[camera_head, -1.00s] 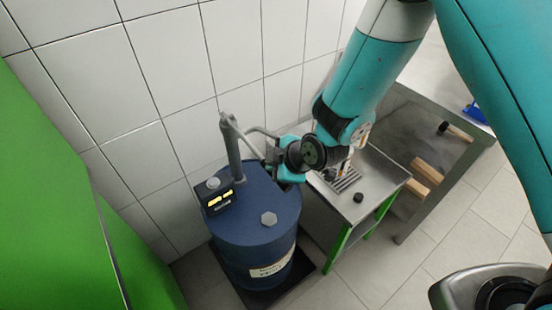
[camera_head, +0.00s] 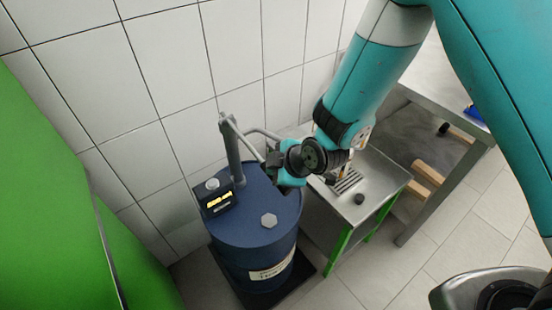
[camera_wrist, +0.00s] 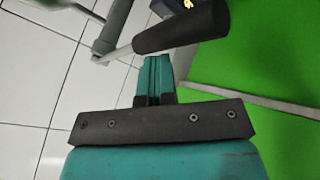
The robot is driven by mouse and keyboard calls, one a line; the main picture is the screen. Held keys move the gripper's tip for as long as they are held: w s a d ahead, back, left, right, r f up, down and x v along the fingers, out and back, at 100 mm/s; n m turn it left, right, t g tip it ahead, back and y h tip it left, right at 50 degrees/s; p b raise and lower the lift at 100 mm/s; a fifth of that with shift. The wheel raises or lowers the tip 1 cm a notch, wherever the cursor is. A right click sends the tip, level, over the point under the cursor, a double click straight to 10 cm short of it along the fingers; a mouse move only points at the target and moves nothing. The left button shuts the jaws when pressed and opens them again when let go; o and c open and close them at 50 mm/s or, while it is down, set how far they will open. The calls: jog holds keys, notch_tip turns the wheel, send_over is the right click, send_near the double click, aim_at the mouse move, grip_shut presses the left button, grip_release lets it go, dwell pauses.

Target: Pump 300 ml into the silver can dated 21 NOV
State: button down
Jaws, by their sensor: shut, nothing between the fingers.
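A blue drum (camera_head: 255,232) stands by the tiled wall with a grey hand pump (camera_head: 233,155) on top. The pump's lever (camera_head: 250,146) slopes down toward my gripper (camera_head: 275,170). In the wrist view the lever ends in a black grip (camera_wrist: 182,28), just beyond my shut, empty fingertips (camera_wrist: 155,60); whether they touch it I cannot tell. A small display (camera_head: 220,200) with lit yellow digits sits at the drum's left edge, its digits too small to read. No silver can or date label can be made out; my arm covers part of the side table.
A steel side table (camera_head: 378,190) with a drain grate (camera_head: 347,182) and a small black cap (camera_head: 359,199) stands right of the drum. A larger table with wooden blocks (camera_head: 428,172) beneath is further right. A green panel (camera_head: 50,190) fills the left.

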jog(key=shift+s+d+f+b, duration=0.1)
jog(key=shift+f+b, duration=0.7)
jog(key=shift+f, duration=0.05)
jog(key=shift+s+d+f+b, duration=0.1)
jog(key=shift+f+b, duration=0.65)
jog(key=shift+f, duration=0.1)
dwell(1.1)
jog(key=shift+r, duration=0.1)
dwell(0.4)
jog(key=shift+w+a+r+p, duration=0.15)
jog(key=shift+r+p, duration=0.95)
jog(key=shift+r, duration=0.6)
jog(key=shift+w+a+r+p, duration=0.1)
jog(key=shift+w+r+p, duration=0.1)
jog(key=shift+r+p, duration=1.2)
jog(key=shift+w+a+r+p, duration=0.15)
jog(key=shift+r+p, duration=0.65)
jog(key=shift+r, duration=1.15)
jog(key=r+p, duration=0.1)
jog(key=r, duration=0.1)
jog(key=r+p, duration=0.2)
jog(key=r, duration=0.1)
jog(key=shift+w+a, duration=0.15)
jog(key=shift+w, duration=0.05)
